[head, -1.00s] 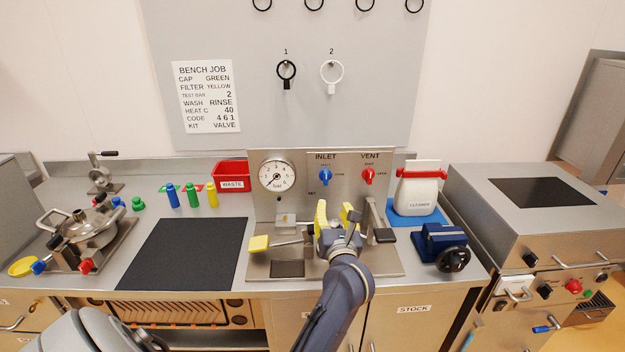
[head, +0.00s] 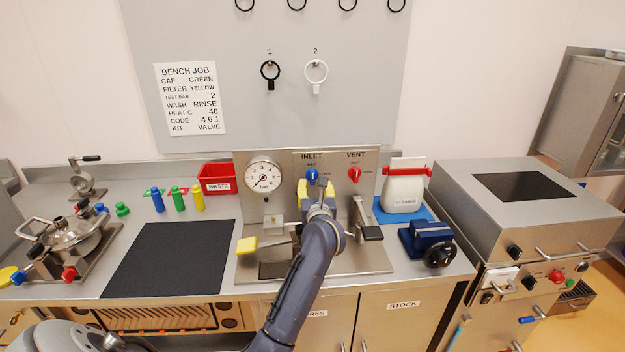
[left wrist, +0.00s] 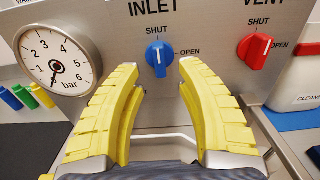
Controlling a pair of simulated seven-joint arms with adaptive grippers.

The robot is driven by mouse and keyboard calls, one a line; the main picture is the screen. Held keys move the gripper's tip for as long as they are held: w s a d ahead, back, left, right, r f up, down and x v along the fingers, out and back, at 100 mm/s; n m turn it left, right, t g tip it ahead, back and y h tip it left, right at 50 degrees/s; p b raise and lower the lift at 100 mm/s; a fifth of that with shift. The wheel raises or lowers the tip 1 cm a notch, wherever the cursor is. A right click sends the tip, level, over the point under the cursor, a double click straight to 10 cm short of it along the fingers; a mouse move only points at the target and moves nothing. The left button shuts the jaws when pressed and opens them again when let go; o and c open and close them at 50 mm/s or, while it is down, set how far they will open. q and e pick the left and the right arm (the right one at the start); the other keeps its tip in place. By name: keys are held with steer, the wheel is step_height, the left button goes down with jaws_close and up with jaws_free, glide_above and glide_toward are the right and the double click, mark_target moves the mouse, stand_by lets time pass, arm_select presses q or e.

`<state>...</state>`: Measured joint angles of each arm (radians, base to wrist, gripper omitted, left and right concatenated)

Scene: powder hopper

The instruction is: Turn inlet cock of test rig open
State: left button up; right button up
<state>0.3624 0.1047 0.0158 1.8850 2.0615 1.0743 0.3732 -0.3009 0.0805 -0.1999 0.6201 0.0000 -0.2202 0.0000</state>
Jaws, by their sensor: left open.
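The inlet cock is a blue knob (head: 312,176) on the upright steel panel (head: 287,200) of the test rig, under the INLET label. In the left wrist view the blue knob (left wrist: 160,58) stands upright, its white mark pointing up to SHUT; OPEN is printed to its right. My left gripper (head: 316,190) is in front of the panel just below the knob. In the left wrist view its yellow fingers (left wrist: 160,72) are open and empty, their tips to the left and right of the knob; I cannot tell if they reach its depth. My right gripper is not in view.
The red vent knob (head: 355,175) is right of the inlet cock, and the pressure gauge (head: 263,178) is left. A lever with a yellow pad (head: 246,245) and one with a dark pad (head: 371,233) flank my arm. A white cleaner container (head: 404,192) stands to the right.

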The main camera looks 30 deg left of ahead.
mark_target(313, 180)
arm_select(q)
steer(key=shift+x, duration=2.6)
steer(key=shift+c, duration=0.2)
jaws_close()
